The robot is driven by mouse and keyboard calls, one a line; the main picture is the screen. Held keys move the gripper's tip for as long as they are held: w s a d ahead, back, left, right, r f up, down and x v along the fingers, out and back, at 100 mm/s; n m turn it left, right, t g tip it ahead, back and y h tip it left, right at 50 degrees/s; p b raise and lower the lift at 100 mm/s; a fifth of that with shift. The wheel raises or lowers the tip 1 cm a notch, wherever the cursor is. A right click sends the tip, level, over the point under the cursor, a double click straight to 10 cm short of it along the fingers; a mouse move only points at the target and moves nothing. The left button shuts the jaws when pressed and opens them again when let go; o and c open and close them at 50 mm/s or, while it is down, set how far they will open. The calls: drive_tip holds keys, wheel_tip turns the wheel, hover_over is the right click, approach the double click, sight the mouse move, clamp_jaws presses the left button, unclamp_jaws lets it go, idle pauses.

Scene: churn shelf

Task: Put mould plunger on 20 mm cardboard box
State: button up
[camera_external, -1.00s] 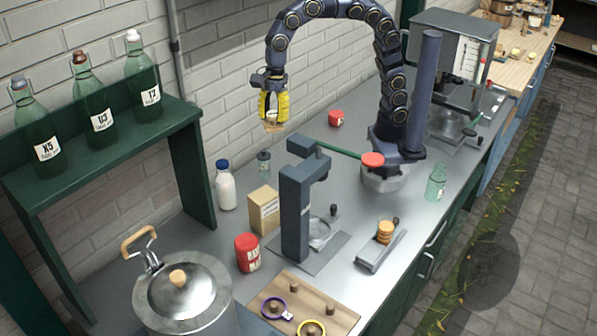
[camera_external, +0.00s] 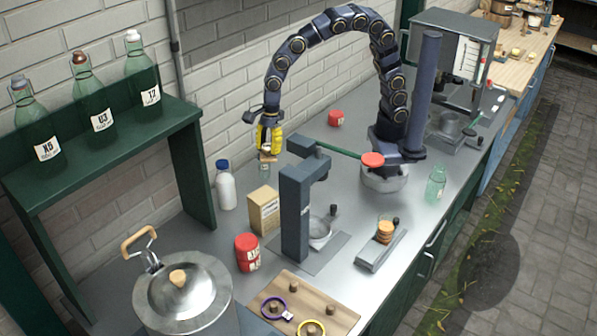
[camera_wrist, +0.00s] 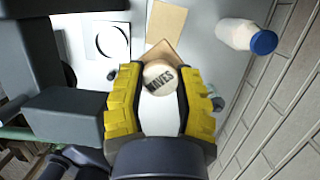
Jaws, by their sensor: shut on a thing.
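The mould plunger has a round pale wooden top (camera_wrist: 159,77) marked "WAVES", held between my yellow jaws in the wrist view. A tan square edge shows just beyond that top and looks like the plunger's lower part. In the external view, the tan plunger (camera_external: 268,157) shows just under my gripper (camera_external: 269,148), mostly hidden by the fingers. My gripper is shut on it, pointing down, above the counter. The cardboard box (camera_external: 264,212) stands upright on the counter, in front of and below my gripper. A tan face of the box (camera_wrist: 166,21) shows in the wrist view.
A milk bottle (camera_external: 225,188) with a blue cap stands left of the box. A dark press stand (camera_external: 295,210) is close on its right, and a red tin (camera_external: 247,252) stands in front. A small jar (camera_external: 265,171) is partly hidden below my gripper. The wall is behind.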

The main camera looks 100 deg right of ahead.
sight(269, 191)
drive_tip(key=x, duration=0.3)
drive_tip(key=d+x, duration=0.1)
drive_tip(key=x, duration=0.3)
drive_tip(key=s+d+x, duration=0.1)
drive_tip(key=x, duration=0.2)
drive_tip(key=shift+s+f, duration=0.1)
drive_tip(key=shift+f, duration=0.45)
drive_tip(key=shift+f, duration=0.15)
drive_tip(key=o, duration=1)
drive_tip(key=v, duration=1.2)
drive_tip(key=shift+d+r, duration=0.1)
drive_tip(key=shift+r, duration=0.15)
